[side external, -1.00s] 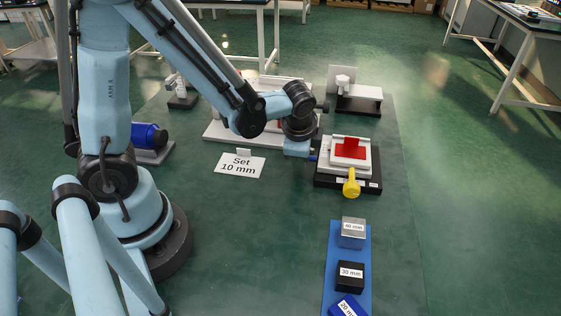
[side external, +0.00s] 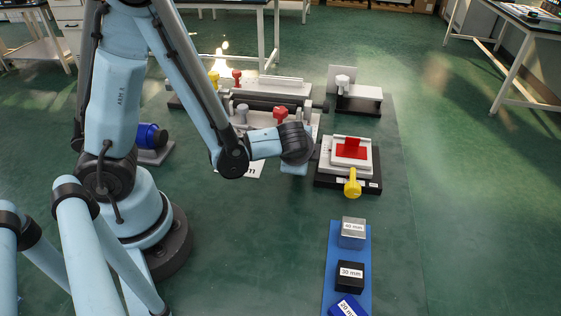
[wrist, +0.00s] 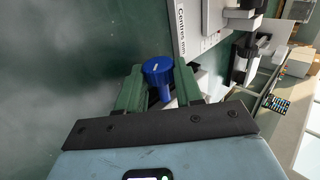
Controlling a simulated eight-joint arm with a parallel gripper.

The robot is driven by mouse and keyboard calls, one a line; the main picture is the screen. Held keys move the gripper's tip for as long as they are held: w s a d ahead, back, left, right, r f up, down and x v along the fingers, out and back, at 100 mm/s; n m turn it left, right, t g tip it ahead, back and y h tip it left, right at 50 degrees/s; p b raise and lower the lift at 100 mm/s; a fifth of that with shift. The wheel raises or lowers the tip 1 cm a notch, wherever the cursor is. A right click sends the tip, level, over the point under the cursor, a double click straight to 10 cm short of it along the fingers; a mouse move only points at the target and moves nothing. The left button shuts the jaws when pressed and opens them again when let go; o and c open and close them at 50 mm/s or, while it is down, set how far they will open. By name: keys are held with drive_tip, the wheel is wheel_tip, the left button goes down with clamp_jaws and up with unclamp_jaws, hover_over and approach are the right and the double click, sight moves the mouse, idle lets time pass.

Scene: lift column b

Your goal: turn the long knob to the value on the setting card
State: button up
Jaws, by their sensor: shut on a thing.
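In the wrist view my gripper (wrist: 158,74) has its two green fingers closed around the long lower part of a blue knob (wrist: 158,66); the knob's round head with a pale mark shows between the fingertips. In the side view my gripper's body (side external: 293,167) is left of the white stage (side external: 333,164); its fingers and the blue knob are hidden there. The stage carries a red piece (side external: 351,149) and has a yellow knob (side external: 352,184) at its front. The setting card (side external: 257,168) is mostly covered by my arm; earlier it read "Set 10 mm".
Blocks marked 40 mm (side external: 352,232), 30 mm (side external: 350,275) and 20 mm (side external: 346,307) stand on a blue strip at the front. A white fixture with a red knob (side external: 280,115) stands behind my arm. A grey stand (side external: 357,98) is at the back.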

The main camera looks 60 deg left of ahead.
drive_tip(key=o, duration=1)
drive_tip(key=shift+o, duration=0.2)
